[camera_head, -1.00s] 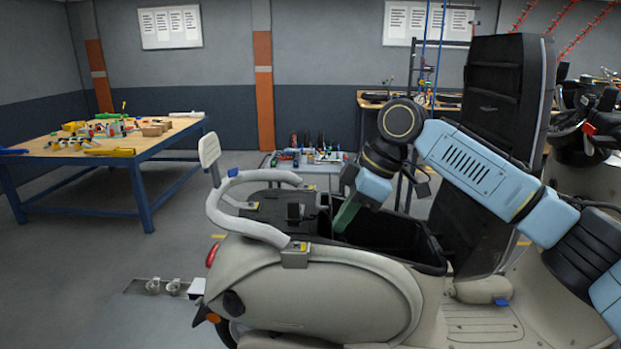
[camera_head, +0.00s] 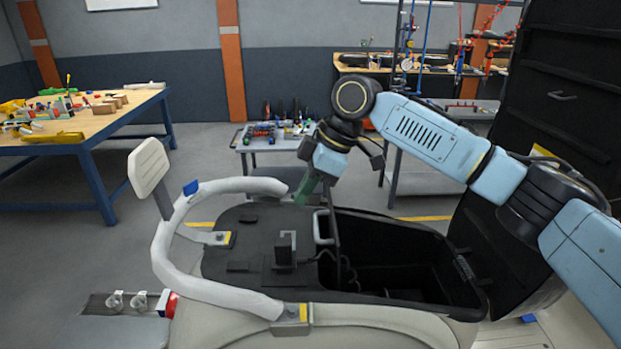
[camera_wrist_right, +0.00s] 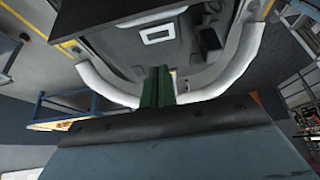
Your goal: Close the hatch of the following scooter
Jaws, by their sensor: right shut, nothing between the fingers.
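The pale scooter (camera_head: 385,322) stands in front of me with its storage bay (camera_head: 385,268) uncovered. Its hatch (camera_head: 570,90) stands raised at the right, dark underside towards the bay, and my right arm covers part of it. My right gripper (camera_head: 303,192) has green fingers pointing down near the far side of the scooter's rear deck, apart from the hatch. In the right wrist view the fingers (camera_wrist_right: 157,88) are together and empty, with the rear deck and white rail beyond. Whether they touch the scooter I cannot tell. My left gripper is out of view.
A white grab rail (camera_head: 165,255) and small backrest (camera_head: 149,166) rise at the scooter's rear. A small tool table (camera_head: 240,142) stands behind the gripper. A wooden workbench (camera_head: 100,122) with parts is at the left. Floor shows between them.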

